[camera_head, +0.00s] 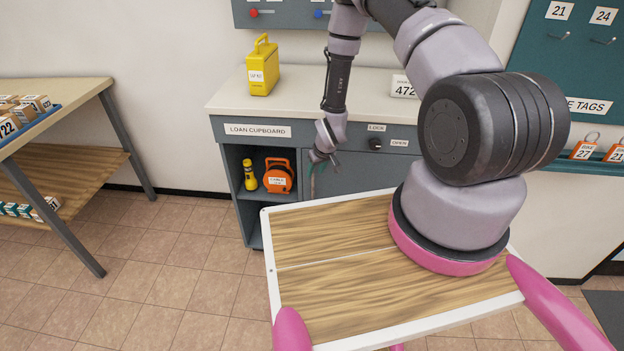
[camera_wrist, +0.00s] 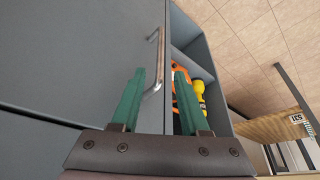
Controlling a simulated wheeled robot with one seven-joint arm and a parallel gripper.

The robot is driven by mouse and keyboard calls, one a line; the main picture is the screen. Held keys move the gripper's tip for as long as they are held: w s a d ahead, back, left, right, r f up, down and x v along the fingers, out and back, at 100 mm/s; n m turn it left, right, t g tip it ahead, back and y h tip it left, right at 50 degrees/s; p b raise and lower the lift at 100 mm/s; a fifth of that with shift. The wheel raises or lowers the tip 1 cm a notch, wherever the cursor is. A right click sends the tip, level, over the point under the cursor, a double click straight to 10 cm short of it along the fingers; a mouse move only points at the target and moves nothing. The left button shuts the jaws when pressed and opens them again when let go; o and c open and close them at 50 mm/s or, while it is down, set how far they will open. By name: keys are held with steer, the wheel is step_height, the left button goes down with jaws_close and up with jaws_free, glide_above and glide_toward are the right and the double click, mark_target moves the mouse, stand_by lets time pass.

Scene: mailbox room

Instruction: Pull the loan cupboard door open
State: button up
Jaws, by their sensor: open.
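The loan cupboard (camera_head: 222,150) is a grey counter unit with a label on its front. Its flat grey door (camera_head: 362,170) is to the right of an open shelf compartment and looks shut; it fills the left of the wrist view (camera_wrist: 80,60). A metal bar handle (camera_wrist: 158,50) stands near the door's edge beside the compartment. My gripper (camera_head: 316,170) is at the handle side of the door. Its green fingers (camera_wrist: 159,72) are open, one on each side of the handle in the wrist view. I cannot tell whether either finger touches it.
A black knob (camera_head: 376,144) sits between LOCK and OPEN labels. A yellow torch (camera_head: 250,175) and orange cable reel (camera_head: 278,176) stand in the compartment. A yellow case (camera_head: 262,70) is on the countertop. A wooden table (camera_head: 70,88) stands left; the tiled floor between is clear.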

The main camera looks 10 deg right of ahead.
mark_target(313, 177)
steer(key=x, duration=0.6)
steer(key=shift+w, duration=0.1)
jaws_close()
stand_by(1.3)
